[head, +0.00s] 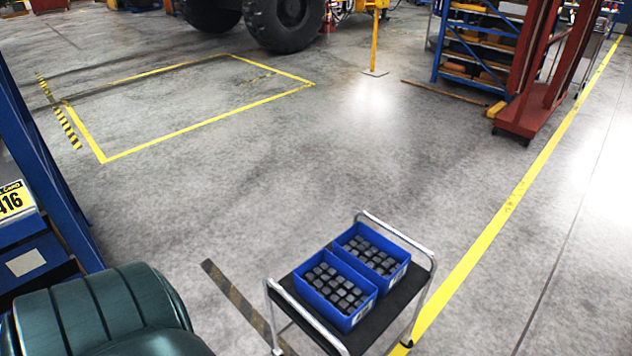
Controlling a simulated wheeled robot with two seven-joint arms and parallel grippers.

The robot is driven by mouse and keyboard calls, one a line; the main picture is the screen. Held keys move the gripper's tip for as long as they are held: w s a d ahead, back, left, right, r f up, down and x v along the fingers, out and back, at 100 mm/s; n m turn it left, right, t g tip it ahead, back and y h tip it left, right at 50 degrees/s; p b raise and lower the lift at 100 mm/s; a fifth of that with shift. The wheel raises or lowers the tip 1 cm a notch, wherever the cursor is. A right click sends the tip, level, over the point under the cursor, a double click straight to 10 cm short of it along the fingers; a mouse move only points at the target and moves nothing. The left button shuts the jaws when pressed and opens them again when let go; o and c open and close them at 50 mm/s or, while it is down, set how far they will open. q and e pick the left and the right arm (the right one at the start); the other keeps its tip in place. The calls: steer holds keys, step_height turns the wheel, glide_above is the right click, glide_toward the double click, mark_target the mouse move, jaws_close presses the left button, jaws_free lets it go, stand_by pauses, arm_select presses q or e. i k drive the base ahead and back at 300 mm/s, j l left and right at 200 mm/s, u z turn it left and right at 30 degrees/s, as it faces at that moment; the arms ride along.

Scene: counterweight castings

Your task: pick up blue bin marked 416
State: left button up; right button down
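At the left edge, a yellow and white card reading 416 (15,201) is partly cut off by the frame. It sits at a blue surface (22,232) on the blue rack; I cannot tell whether this is a bin. Two blue bins stand side by side on a small cart, the nearer one (344,318) and the farther one (400,276). Both hold several dark block-like castings. Each has a small pale label on its right end, too small to read. Neither of my grippers is in view.
The cart (386,336) has a dark top and metal handles. A blue rack post (40,165) stands at the left. A red steel frame (530,110) and a blue shelf rack (480,45) stand at the back right. The middle floor (270,190) is clear.

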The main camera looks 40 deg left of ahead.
mark_target(341, 294)
steer(key=j, duration=1.8)
steer(key=k, duration=0.05)
